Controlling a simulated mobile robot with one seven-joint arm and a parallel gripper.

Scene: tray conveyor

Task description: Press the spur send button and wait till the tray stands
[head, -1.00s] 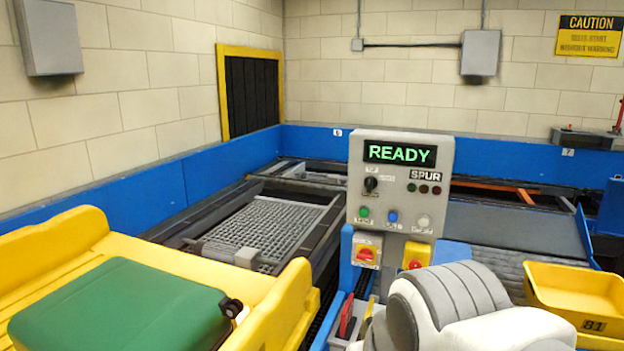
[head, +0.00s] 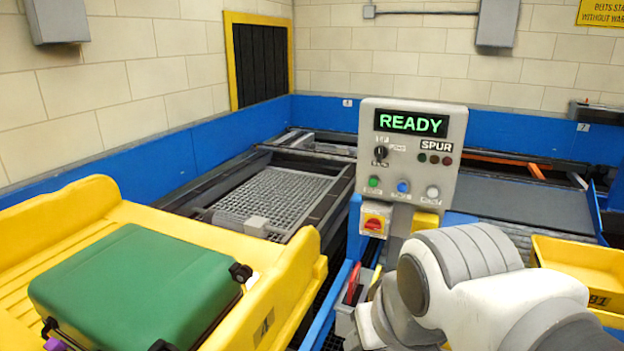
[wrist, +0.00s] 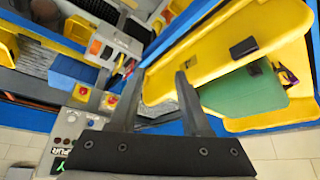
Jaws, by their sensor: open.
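The grey control panel (head: 459,152) stands mid-picture in the head view, marked SPUR, with a lit green READY display (head: 411,122). Its lower row has a green button (head: 374,181), a blue button (head: 403,186) and a white button (head: 432,192); their labels are too small to read surely. A yellow tray (head: 290,265) at the left holds a green suitcase (head: 130,285). My gripper (wrist: 156,76) is open and empty in the wrist view. The panel (wrist: 62,152) shows there at lower left, beside the fingers and apart from them. My gripper is hidden in the head view.
A red and yellow switch (head: 374,221) sits below the panel. Another yellow tray (head: 580,258), numbered 81, is at the right. A roller grid bed (head: 285,195) lies empty behind the left tray. Blue guard walls (head: 225,130) edge the conveyor.

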